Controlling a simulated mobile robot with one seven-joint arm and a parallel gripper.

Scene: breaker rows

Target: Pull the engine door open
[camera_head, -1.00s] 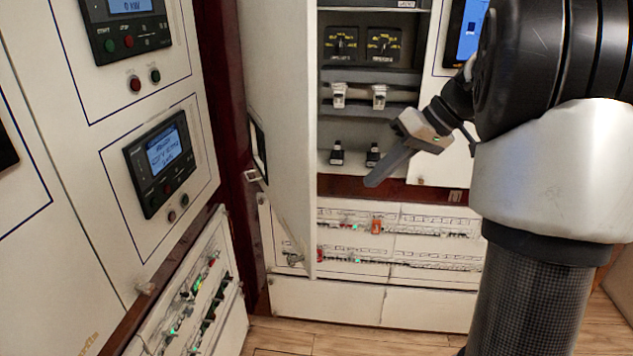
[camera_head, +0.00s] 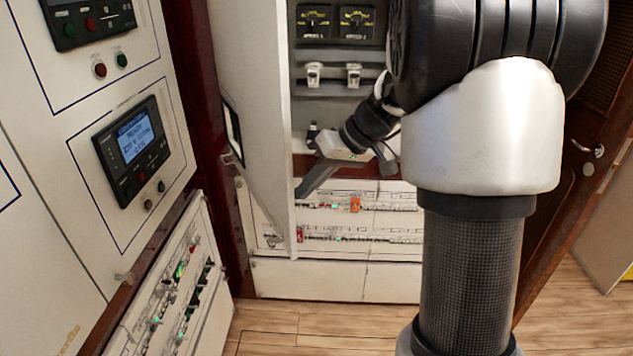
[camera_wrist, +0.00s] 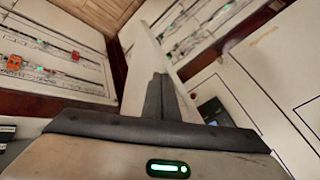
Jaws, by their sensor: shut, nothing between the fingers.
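The engine door (camera_head: 252,90) is a tall white panel standing ajar, its free edge towards me in the head view. Behind it is a dark recess with gauges (camera_head: 335,22) and switches. My gripper (camera_head: 299,193) is shut and empty, its fingertips at the lower part of the door's free edge, on the recess side. In the wrist view the shut fingers (camera_wrist: 158,85) overlap the white door panel (camera_wrist: 135,60). I cannot tell whether they touch it. My arm hides the right part of the recess.
A white wall with display panels (camera_head: 133,150) and a breaker row (camera_head: 180,295) is close on the left. More breaker rows (camera_head: 365,215) lie below the recess. A wooden door frame (camera_head: 575,190) stands at the right. The wooden floor (camera_head: 300,325) in front is clear.

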